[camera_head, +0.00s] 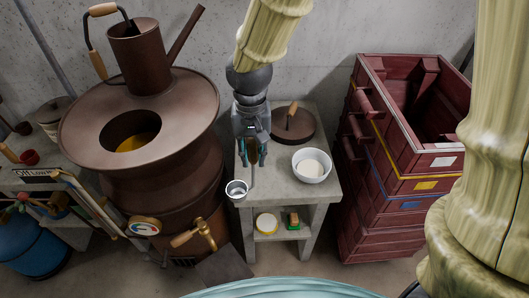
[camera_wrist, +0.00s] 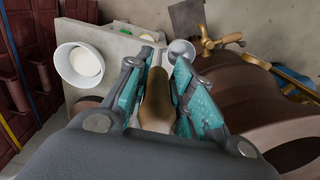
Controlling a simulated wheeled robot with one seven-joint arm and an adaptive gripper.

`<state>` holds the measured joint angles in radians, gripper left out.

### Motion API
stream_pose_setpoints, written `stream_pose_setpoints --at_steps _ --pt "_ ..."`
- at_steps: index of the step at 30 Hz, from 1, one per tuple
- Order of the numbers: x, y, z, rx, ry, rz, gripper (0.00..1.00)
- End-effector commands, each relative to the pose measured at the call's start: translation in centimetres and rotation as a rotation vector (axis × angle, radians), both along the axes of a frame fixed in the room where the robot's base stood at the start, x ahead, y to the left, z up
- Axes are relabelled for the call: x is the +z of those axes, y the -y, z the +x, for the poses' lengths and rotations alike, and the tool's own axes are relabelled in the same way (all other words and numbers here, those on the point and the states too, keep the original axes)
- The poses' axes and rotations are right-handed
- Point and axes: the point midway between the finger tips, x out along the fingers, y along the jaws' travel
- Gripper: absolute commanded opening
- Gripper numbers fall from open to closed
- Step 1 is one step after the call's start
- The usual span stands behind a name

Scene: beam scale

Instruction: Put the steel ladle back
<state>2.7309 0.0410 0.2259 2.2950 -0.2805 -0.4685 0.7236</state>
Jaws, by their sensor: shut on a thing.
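The steel ladle has a brown grip (camera_wrist: 156,98), a pale shaft and a round steel bowl (camera_head: 237,188). My gripper (camera_head: 251,155) is shut on the grip above the left part of a small grey table (camera_head: 325,187). The ladle hangs down from it, with its bowl by the table's front left corner; I cannot tell whether it touches the table. In the wrist view my gripper's teal pads (camera_wrist: 160,98) close around the grip, and the steel bowl (camera_wrist: 181,50) shows beyond them.
A white bowl (camera_head: 312,178) with pale contents and a round brown lid (camera_head: 305,133) stand on the table. A large brown boiler (camera_head: 85,125) with an open hole stands left. Stacked red crates (camera_head: 400,190) stand right. A lower shelf holds a yellow-rimmed round item (camera_head: 266,224) and a sponge (camera_head: 294,219).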

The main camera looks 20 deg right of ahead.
Motion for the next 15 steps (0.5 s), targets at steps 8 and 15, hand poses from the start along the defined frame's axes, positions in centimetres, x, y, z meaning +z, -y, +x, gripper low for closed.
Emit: stream_pose_setpoints --at_steps 8,15 --pt "-0.2 3.6 4.0 0.001 -0.002 0.003 0.0" --pt "-0.7 7.1 7.4 -0.001 -0.001 0.002 0.0"
